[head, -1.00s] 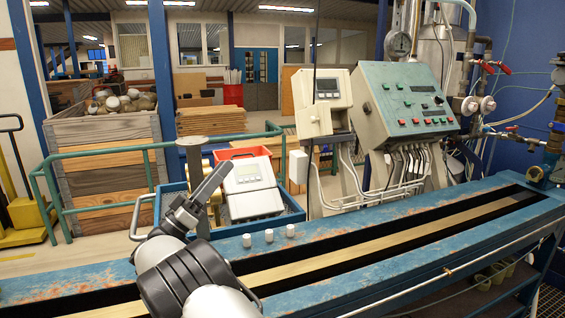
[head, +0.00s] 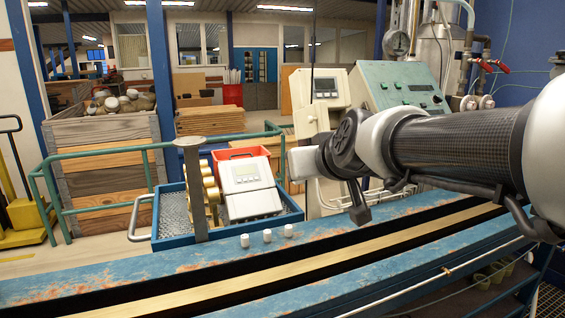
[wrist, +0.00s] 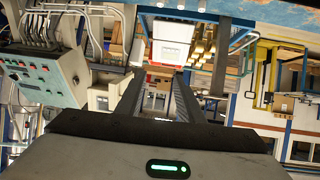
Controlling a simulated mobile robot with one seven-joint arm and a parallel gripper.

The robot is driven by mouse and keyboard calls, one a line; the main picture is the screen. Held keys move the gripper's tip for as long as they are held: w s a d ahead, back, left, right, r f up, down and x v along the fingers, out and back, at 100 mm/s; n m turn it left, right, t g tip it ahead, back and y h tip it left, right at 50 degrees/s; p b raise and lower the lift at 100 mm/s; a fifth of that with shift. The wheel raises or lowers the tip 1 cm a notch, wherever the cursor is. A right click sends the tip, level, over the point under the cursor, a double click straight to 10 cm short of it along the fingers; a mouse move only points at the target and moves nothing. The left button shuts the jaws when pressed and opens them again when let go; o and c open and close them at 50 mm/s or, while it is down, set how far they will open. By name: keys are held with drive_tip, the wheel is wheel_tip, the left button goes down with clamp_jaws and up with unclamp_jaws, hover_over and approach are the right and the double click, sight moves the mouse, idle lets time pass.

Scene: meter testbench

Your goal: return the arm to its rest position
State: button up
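My arm (head: 455,150) enters the head view from the right edge. It reaches left above the blue bench, in front of the control console. Its end stands to the right of the meter in the blue tray, and the fingers are hard to make out there. In the wrist view my gripper (wrist: 160,80) shows two dark fingers with a clear gap between them. Nothing is held between the fingers. The wrist picture is upside down, with the bench along its top edge.
A grey meter (head: 250,188) stands in a blue tray (head: 170,244) with brass parts (head: 211,190) and a red bin (head: 243,152). Several small white caps (head: 267,236) stand on the bench (head: 180,266). The console (head: 399,85) is partly hidden behind my arm. The bench's left part is clear.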

drive_tip(key=s+d+f+m+g+h, duration=0.1)
drive_tip(key=s+d+f+g, duration=0.4)
drive_tip(key=s, duration=0.6)
drive_tip(key=s+d+f+m+g+h, duration=0.15)
drive_tip(key=s+d+f, duration=0.25)
drive_tip(key=s+f, duration=0.5)
drive_tip(key=s+r+p, duration=0.4)
drive_tip(key=r+p, duration=1.3)
drive_tip(key=shift+r, duration=0.15)
